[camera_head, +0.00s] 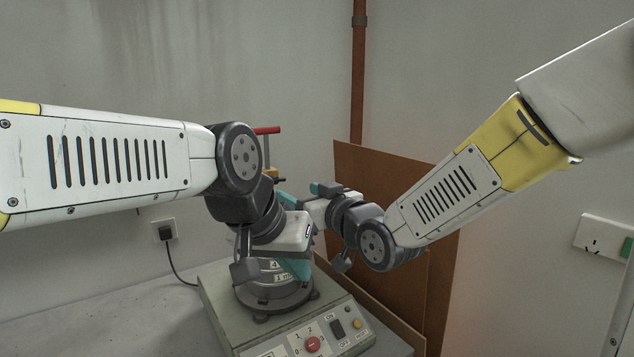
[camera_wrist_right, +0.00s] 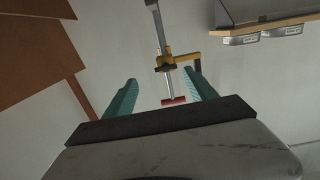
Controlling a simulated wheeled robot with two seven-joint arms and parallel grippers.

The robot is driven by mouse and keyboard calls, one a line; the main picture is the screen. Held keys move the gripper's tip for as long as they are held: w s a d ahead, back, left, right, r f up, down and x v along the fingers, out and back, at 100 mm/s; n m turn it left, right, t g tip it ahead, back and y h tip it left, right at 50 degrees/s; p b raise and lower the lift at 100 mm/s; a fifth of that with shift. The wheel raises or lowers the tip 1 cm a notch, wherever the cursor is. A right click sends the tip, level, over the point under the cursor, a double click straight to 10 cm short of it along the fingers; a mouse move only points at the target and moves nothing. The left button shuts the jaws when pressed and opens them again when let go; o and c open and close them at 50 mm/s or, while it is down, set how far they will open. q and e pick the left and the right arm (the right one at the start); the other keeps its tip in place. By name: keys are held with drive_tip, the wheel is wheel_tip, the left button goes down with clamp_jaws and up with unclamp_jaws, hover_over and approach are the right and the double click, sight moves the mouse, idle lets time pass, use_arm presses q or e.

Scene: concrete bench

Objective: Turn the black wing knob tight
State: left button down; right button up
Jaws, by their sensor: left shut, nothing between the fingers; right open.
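The device (camera_head: 222,305) is a grey base with a round, labelled stack (camera_head: 275,292) on top. My left gripper (camera_head: 297,266) is shut and empty, its teal fingers pointing down in front of the stack. My right gripper (camera_head: 300,194) is open and empty, above and behind the left one. In the right wrist view its two teal fingers (camera_wrist_right: 163,88) stand apart with nothing between them.
The device's front panel has a red knob (camera_head: 312,344), a black switch (camera_head: 337,328) and a yellow button (camera_head: 357,323). A red-handled clamp (camera_head: 267,130) stands behind my left wrist and also shows in the right wrist view (camera_wrist_right: 165,66). A brown board (camera_head: 385,165) leans against the wall.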

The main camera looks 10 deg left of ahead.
sight(278, 181)
drive_tip(key=shift+y, duration=0.3)
drive_tip(key=x, duration=0.8)
drive_tip(key=shift+s+a+r, duration=0.15)
drive_tip(key=shift+a+r, duration=0.1)
drive_tip(key=shift+a, duration=0.1)
drive_tip(key=c, duration=1.4)
